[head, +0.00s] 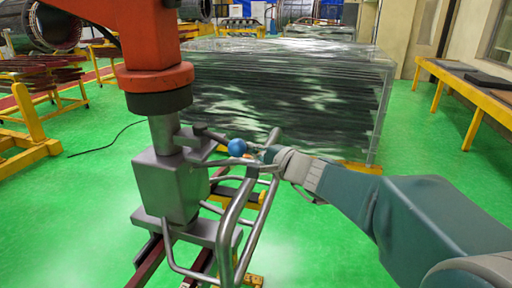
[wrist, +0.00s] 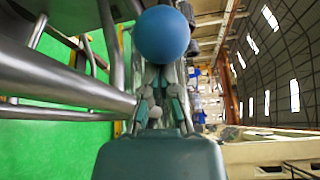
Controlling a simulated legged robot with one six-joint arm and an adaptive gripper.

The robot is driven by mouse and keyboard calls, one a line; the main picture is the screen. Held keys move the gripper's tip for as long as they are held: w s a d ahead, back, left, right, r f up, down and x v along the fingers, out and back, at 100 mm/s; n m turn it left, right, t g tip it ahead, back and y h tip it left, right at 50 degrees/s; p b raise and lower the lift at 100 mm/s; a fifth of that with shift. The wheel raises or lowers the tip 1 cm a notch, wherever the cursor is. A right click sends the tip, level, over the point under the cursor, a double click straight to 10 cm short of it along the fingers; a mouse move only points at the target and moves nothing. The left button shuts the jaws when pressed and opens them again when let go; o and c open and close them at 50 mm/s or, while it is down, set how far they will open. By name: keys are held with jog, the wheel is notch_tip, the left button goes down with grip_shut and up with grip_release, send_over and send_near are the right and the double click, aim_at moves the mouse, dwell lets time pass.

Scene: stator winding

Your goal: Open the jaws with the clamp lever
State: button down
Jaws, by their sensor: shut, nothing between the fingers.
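The clamp lever is a short grey rod (head: 211,135) ending in a blue ball knob (head: 237,147). It sticks out to the right from the grey clamp head (head: 168,187) under an orange arm. In the wrist view the blue knob (wrist: 162,34) is large and close, just beyond my fingers. My gripper (head: 264,154) is shut and empty, reaching in from the right. Its fingertips are close to the knob's right side; I cannot tell if they touch it. In the wrist view my gripper (wrist: 158,88) lies below the knob. The jaws cannot be made out clearly.
Tubular handle bars (head: 244,215) pass below and beside my gripper, and loom large at left in the wrist view. A wrapped stack (head: 290,95) stands behind. A yellow-framed bench (head: 465,80) is at the right. Green floor is open between them.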

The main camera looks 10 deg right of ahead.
jog(key=shift+s+a, duration=0.15)
jog(key=shift+s, duration=0.05)
dwell(0.3)
jog(key=shift+w+d+f, duration=0.15)
jog(key=shift+w+d, duration=0.1)
jog(key=shift+d, duration=0.05)
jog(key=shift+w+d+f, duration=0.3)
jog(key=shift+w+d, duration=0.25)
jog(key=shift+d, duration=0.25)
jog(key=s+d, duration=0.3)
jog(key=s, duration=0.7)
jog(key=s+a+f+n+g+h, duration=0.1)
jog(key=s+a+f+n+g, duration=0.15)
jog(key=s+n, duration=0.2)
jog(key=s+a+f+n+g+h, duration=0.1)
jog(key=s+a+f+n+g, duration=0.1)
jog(key=s+f+n+g, duration=0.3)
jog(key=s+d+f+n+h, duration=0.3)
jog(key=s+d+h, duration=0.5)
jog(key=s+d, duration=0.1)
jog(key=shift+s+f+h, duration=0.25)
jog(key=shift+s+h, duration=0.05)
jog(key=shift+s, duration=0.15)
